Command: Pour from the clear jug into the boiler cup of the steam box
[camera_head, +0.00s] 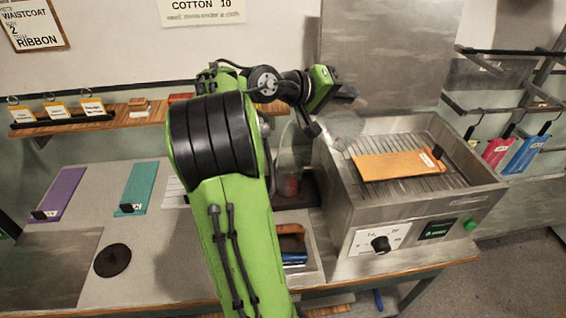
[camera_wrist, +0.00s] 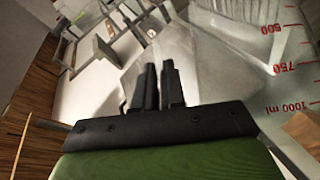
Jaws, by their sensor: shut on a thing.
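My gripper (camera_head: 314,128) is shut on the clear jug (camera_head: 343,130), above the back left side of the steam box (camera_head: 395,215). The jug is see-through and faint, so its tilt and contents are hard to tell. In the wrist view my gripper's dark fingers (camera_wrist: 160,85) stand close together, and the jug's wall (camera_wrist: 285,70) with red marks for 500, 750 and 1000 ml fills the right. The steam box has a slatted top, a knob and a green button. I cannot make out the boiler cup; my arm hides part of the area left of the box.
An orange cloth piece (camera_head: 395,165) lies on the slatted top. A tray (camera_head: 312,275) with brown and blue items sits left of the box. Purple (camera_head: 58,195) and teal (camera_head: 138,187) pieces and a dark disc (camera_head: 112,260) lie on the table. A rack (camera_head: 520,95) stands right.

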